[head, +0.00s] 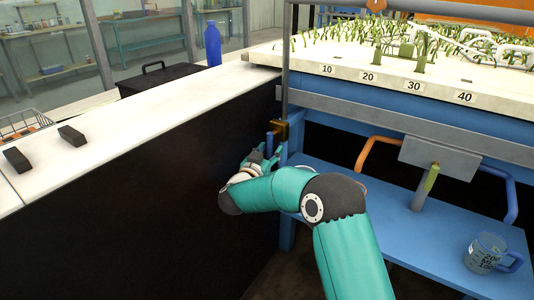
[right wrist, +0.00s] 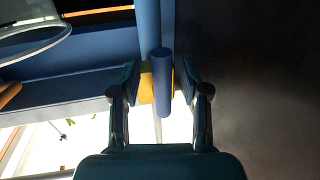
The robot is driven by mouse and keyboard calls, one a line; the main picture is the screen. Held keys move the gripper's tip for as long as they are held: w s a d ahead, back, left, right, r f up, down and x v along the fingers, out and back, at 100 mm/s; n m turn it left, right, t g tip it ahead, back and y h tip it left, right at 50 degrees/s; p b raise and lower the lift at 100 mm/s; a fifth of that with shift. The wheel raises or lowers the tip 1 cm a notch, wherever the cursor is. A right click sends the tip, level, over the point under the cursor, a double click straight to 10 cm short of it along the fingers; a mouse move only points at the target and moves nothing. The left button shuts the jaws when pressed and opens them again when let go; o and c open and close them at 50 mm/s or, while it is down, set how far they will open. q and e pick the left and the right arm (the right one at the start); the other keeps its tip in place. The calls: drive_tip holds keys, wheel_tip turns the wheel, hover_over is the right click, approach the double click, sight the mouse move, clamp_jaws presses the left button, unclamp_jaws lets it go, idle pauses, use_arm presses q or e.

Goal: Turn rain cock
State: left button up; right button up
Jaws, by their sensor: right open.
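The rain cock is a brass body (head: 281,131) with a blue lever, low on the grey upright pipe at the near left corner of the blue flume frame. In the right wrist view its blue lever (right wrist: 161,72) stands between my open fingers, with the yellow brass body (right wrist: 146,87) behind it. My right gripper (head: 264,150) is open and close to the cock, a gap showing on each side of the lever. It shows in the right wrist view (right wrist: 161,84) too. My arm hides part of the space below the cock. My left gripper is not in view.
A white-topped dark counter (head: 150,125) runs close along the left of my right arm. The planted tray (head: 345,83) with number labels is above right. A blue shelf (head: 400,215) holds a measuring jug (head: 490,252). An orange and a blue pipe flank a grey box (head: 440,157).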

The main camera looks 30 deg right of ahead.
drive_tip(key=shift+w+d, duration=0.2)
drive_tip(key=shift+d, duration=0.1)
drive_tip(key=shift+c, duration=0.3)
clamp_jaws()
